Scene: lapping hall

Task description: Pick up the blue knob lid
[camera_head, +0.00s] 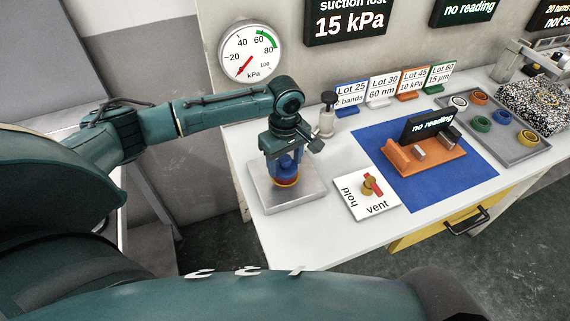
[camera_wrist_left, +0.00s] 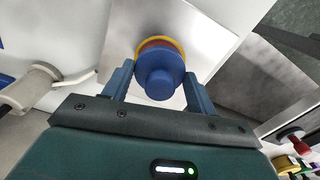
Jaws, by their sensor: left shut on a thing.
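The blue knob lid (camera_wrist_left: 161,80) shows in the left wrist view between the fingers of my left gripper (camera_wrist_left: 160,88). Under it are a reddish ring and a yellow-orange ring. In the head view the lid (camera_head: 287,163) is partly covered by the fingers of my left gripper (camera_head: 286,165), above the grey metal plate (camera_head: 303,192). My left gripper points down and is shut on the lid. I cannot tell whether the lid is apart from the rings beneath it. My right gripper is in neither view.
A pump bottle (camera_head: 327,118) stands behind. A blue mat (camera_head: 472,181) bears an orange gauge block (camera_head: 403,160). A grey tray (camera_head: 515,154) with coloured rings is at the right.

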